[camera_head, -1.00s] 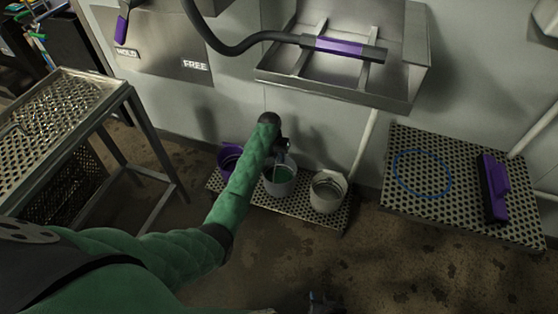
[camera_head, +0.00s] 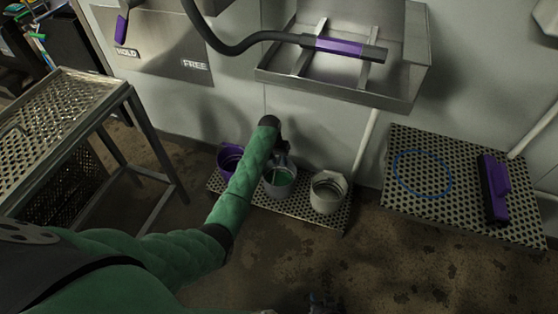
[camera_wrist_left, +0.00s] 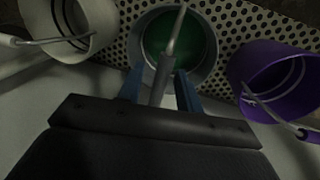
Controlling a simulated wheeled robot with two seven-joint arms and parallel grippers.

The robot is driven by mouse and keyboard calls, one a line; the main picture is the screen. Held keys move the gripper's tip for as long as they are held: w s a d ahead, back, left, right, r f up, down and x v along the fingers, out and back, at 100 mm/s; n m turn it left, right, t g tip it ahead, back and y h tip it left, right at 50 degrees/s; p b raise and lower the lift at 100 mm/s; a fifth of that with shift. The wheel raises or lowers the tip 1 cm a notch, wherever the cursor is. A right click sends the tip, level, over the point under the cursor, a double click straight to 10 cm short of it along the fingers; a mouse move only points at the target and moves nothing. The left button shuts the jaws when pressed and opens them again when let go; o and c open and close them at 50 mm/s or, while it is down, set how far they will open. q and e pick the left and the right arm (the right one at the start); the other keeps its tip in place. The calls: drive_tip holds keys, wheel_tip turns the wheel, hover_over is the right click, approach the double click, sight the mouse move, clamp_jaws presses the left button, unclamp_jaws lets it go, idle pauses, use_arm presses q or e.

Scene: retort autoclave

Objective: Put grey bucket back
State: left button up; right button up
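The grey bucket (camera_head: 281,184), with green inside, stands upright on a low perforated platform (camera_head: 300,211), between a purple bucket and a pale bucket. In the left wrist view the grey bucket (camera_wrist_left: 205,66) shows its round rim and green inside. My left gripper (camera_head: 282,160) is above it. In the left wrist view the blue fingers of my left gripper (camera_wrist_left: 160,92) stand apart on either side of the bucket's handle grip (camera_wrist_left: 161,76), with gaps visible. My right gripper (camera_head: 322,302) shows only as a dark shape at the bottom edge; its fingers are unclear.
The purple bucket (camera_head: 230,160) is left of the grey one; the pale bucket (camera_head: 327,193) is right. A second perforated platform (camera_head: 430,215) holds a blue ring and a purple brush head. A metal sink (camera_head: 335,78) hangs above. A perforated table (camera_head: 60,110) stands left.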

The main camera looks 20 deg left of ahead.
use_arm(q)
wheel_tip(320, 180, up, 12)
drive_tip(key=a+p, duration=0.2)
drive_tip(key=s+d+f+t, duration=0.1)
drive_tip(key=s+d+f, duration=0.2)
drive_tip(key=s+f, duration=0.35)
drive_tip(key=s+d+f+m+t, duration=0.1)
drive_tip(key=s+d+f, duration=0.1)
drive_tip(key=s+f, duration=0.45)
drive_tip(key=s+d+f+t, duration=0.1)
drive_tip(key=s+d+f, duration=0.2)
drive_tip(key=s+f, duration=0.3)
drive_tip(key=s+d+t, duration=0.1)
drive_tip(key=s+d, duration=0.2)
drive_tip(key=s, duration=0.6)
drive_tip(key=s+d+t+h, duration=0.1)
drive_tip(key=s+d, duration=0.3)
drive_tip(key=s, duration=0.5)
drive_tip(key=s+d+t, duration=0.2)
drive_tip(key=s+d, duration=0.2)
drive_tip(key=s, duration=0.5)
drive_tip(key=shift+s+d+r+m+h, duration=0.15)
drive_tip(key=shift+s+d+m+h, duration=0.15)
drive_tip(key=shift+s+h, duration=0.1)
drive_tip(key=shift+r, duration=0.1)
